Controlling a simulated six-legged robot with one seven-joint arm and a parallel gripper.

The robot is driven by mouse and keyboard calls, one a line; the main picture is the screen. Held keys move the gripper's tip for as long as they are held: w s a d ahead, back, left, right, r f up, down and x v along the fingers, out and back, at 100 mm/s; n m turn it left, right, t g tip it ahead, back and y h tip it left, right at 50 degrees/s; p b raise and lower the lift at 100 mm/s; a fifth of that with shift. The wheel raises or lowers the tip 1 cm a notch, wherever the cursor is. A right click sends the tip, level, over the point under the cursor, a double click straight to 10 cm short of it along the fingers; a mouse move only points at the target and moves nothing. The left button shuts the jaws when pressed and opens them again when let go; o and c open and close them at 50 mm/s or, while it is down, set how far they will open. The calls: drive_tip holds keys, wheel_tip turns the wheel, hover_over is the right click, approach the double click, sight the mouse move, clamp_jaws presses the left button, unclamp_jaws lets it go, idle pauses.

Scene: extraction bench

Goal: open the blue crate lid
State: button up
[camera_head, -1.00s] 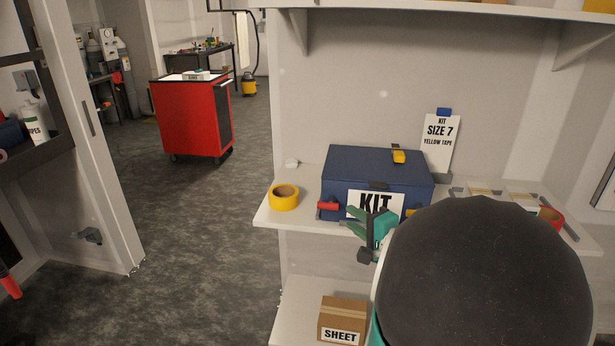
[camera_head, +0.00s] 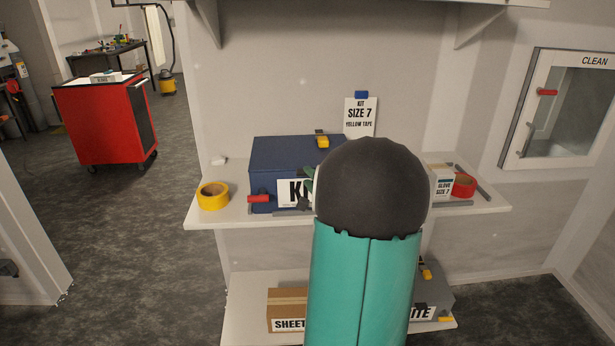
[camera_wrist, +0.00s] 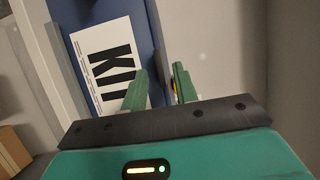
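The blue crate (camera_head: 285,155) stands on the shelf with its lid shut. A white KIT label (camera_head: 290,190) is on its front, and a yellow piece (camera_head: 322,141) sits on the lid. My arm hides the crate's right part. In the wrist view the blue crate (camera_wrist: 152,50) and KIT label (camera_wrist: 105,62) appear turned sideways. My gripper (camera_wrist: 158,84) is open, its green fingers apart. One finger overlaps the label; the other shows past the crate's lid-side edge. I cannot tell whether either finger touches the crate.
On the shelf (camera_head: 205,221), yellow tape (camera_head: 213,196) lies left of the crate; a glove box (camera_head: 441,181) and red tape (camera_head: 464,186) are at the right. Boxes, including SHEET (camera_head: 287,309), sit below. An overhead shelf is above.

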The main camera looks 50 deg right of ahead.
drive_tip(key=shift+x, duration=1)
clamp_jaws()
drive_tip(key=shift+r, duration=0.15)
